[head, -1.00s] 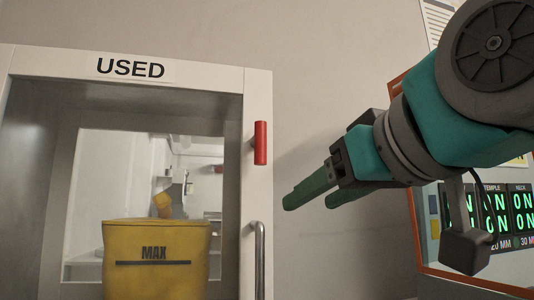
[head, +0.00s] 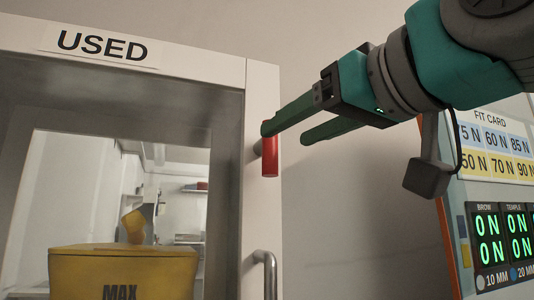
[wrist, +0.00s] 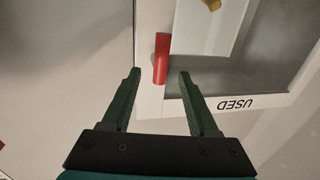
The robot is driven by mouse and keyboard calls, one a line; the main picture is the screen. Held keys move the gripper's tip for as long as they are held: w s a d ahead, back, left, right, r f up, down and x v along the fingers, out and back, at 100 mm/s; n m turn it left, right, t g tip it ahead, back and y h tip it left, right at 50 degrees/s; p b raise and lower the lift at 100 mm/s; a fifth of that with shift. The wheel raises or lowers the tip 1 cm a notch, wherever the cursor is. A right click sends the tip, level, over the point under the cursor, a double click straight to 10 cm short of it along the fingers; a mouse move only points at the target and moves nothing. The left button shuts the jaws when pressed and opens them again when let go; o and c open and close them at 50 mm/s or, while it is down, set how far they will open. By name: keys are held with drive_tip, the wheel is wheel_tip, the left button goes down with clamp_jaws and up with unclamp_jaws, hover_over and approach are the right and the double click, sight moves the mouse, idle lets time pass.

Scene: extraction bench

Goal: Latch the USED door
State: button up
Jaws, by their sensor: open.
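The USED door (head: 258,215) is a white frame around a clear pane, under a USED label (head: 102,46). A red latch handle (head: 270,158) hangs upright at the frame's upper right. My gripper (head: 285,132) is open, with green fingers pointing left at the latch. In the head view one finger overlaps the top of the red handle. In the wrist view the red handle (wrist: 161,58) lies ahead of and between the open fingertips (wrist: 160,75). I cannot tell whether a finger touches it.
A metal pull handle (head: 266,270) is below the latch. A yellow bin (head: 120,270) marked MAX stands behind the pane. At the right are a fit card (head: 497,150) and a panel with green ON displays (head: 503,238). The wall between is bare.

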sight(276, 142)
drive_tip(key=x, duration=0.4)
drive_tip(key=shift+w+a, duration=0.15)
drive_tip(key=shift+w, duration=0.05)
clamp_jaws()
idle(0.4)
